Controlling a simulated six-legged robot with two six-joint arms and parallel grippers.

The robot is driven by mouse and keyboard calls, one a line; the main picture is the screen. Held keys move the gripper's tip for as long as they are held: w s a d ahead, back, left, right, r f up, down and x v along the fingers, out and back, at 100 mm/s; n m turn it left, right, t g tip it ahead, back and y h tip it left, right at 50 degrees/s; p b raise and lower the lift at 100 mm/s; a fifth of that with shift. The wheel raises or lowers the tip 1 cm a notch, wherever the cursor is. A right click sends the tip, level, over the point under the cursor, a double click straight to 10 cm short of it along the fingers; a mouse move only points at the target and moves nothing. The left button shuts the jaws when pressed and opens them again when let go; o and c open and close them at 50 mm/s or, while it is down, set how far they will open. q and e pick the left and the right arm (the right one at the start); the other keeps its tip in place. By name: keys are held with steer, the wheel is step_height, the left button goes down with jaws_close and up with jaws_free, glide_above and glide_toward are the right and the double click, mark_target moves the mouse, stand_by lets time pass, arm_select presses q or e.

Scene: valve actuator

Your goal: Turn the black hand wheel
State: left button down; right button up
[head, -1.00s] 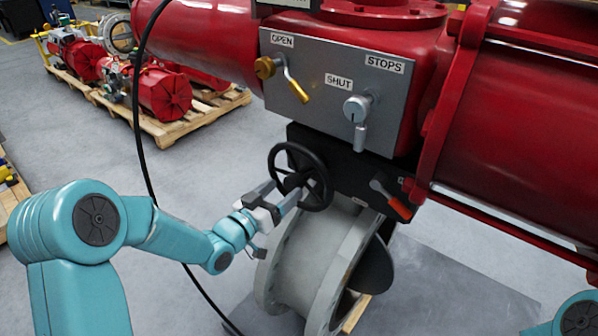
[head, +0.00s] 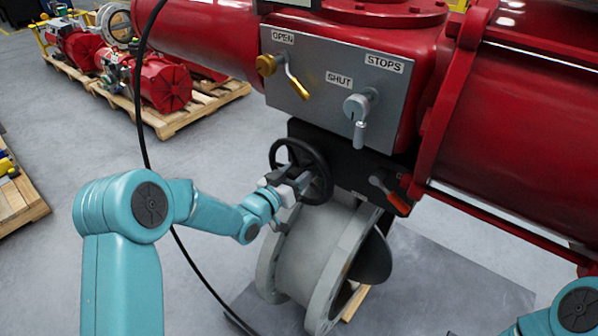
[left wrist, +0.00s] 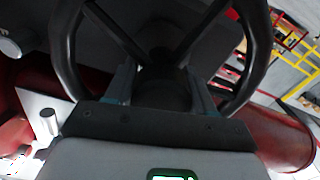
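The black hand wheel (head: 318,160) stands on the black block under the grey panel, near the middle of the head view. Its rim and spokes fill the top of the left wrist view (left wrist: 258,55). My left gripper (head: 297,180) is at the wheel's front face. In the left wrist view its two fingers (left wrist: 163,88) are spread, one on each side of the dark hub, inside the rim. Whether they touch the hub is hard to see. My right gripper is out of view; only part of my right arm shows at the lower right.
A grey panel (head: 318,108) above holds a yellow OPEN lever (head: 296,85) and a grey STOPS lever (head: 359,128). A red-handled lever (head: 392,196) is right of the wheel. A grey flanged pipe (head: 311,255) stands below. A black cable (head: 146,150) hangs left.

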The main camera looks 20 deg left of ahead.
arm_select(q)
steer(key=shift+f+b, duration=0.15)
steer(key=shift+b, duration=0.2)
steer(key=n+b, duration=0.1)
steer(key=b, duration=0.1)
steer(key=shift+f+n+b, duration=0.15)
steer(key=shift+n+b, duration=0.15)
steer(key=shift+n, duration=0.1)
steer(key=shift+r+n+b, duration=0.2)
steer(key=shift+n+b, duration=0.15)
steer(key=shift+n, duration=0.15)
steer(key=shift+r, duration=0.15)
steer(key=c, duration=0.5)
jaws_free()
steer(key=shift+o, duration=0.3)
steer(key=shift+a, duration=0.1)
